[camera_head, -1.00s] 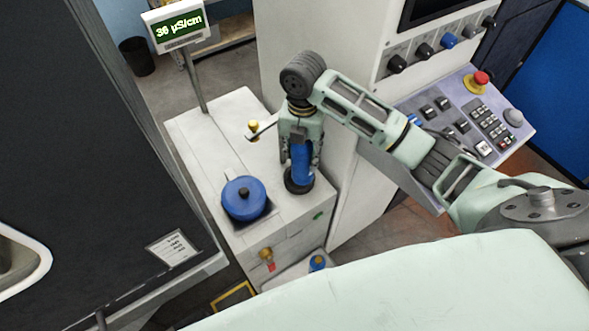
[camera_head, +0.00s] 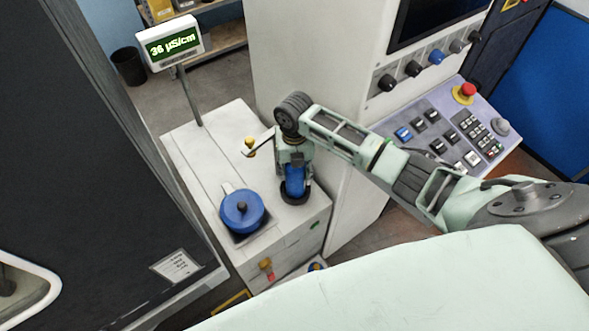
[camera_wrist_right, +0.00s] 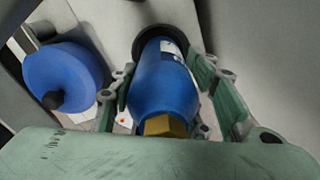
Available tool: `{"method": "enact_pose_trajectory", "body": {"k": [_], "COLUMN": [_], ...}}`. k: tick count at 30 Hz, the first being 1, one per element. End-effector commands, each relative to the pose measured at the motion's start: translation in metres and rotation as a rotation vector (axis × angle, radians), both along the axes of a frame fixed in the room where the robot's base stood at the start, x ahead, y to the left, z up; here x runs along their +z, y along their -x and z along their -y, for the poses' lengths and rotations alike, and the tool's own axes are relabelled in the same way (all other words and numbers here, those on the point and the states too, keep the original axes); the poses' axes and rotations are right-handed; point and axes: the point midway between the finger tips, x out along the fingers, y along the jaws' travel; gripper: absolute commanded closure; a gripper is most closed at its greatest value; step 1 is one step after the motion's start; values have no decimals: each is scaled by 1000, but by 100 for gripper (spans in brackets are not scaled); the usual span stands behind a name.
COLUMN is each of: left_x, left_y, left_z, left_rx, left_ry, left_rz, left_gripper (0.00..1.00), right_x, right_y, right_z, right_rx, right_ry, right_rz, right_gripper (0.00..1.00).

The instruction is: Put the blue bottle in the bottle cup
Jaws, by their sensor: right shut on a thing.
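The blue bottle (camera_head: 295,182) is upright or nearly so, between the fingers of my right gripper (camera_head: 294,176). In the right wrist view the bottle (camera_wrist_right: 165,85) has a brass-coloured cap towards the camera and a pale label near its far end. My right gripper (camera_wrist_right: 165,98) is shut on it, with a finger on each side. The black round bottle cup (camera_head: 294,196) is on the white cabinet top. The bottle's lower end shows within the cup's ring (camera_wrist_right: 165,32); whether it rests on the bottom is hidden. My left gripper is not in view.
A blue round lidded pot (camera_head: 242,211) with a black knob sits left of the cup on the white cabinet (camera_head: 190,150). A small yellow-knobbed part (camera_head: 249,144) and a display on a pole (camera_head: 174,42) stand behind. A control panel (camera_head: 450,132) is on the right.

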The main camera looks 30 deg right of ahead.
Motion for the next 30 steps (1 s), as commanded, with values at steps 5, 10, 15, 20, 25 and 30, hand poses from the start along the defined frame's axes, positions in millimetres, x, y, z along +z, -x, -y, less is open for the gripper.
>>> {"method": "enact_pose_trajectory", "body": {"k": [5,10,15,20,25,30], "left_x": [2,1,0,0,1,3], "left_y": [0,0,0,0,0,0], "left_z": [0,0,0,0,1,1], "left_rx": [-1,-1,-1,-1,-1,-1], "left_ry": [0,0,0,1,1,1], "left_rz": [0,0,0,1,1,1], "left_gripper": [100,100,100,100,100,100], "right_x": [-5,-5,-8,-8,-8,-4], "right_y": [-1,-1,0,0,0,0], "right_z": [0,0,0,0,0,0], "right_rx": [1,0,0,0,0,0], "right_ry": [-1,-1,-1,0,0,0], "right_rz": [5,3,1,1,1,2], "right_gripper": [100,100,51,38,38,38]}}
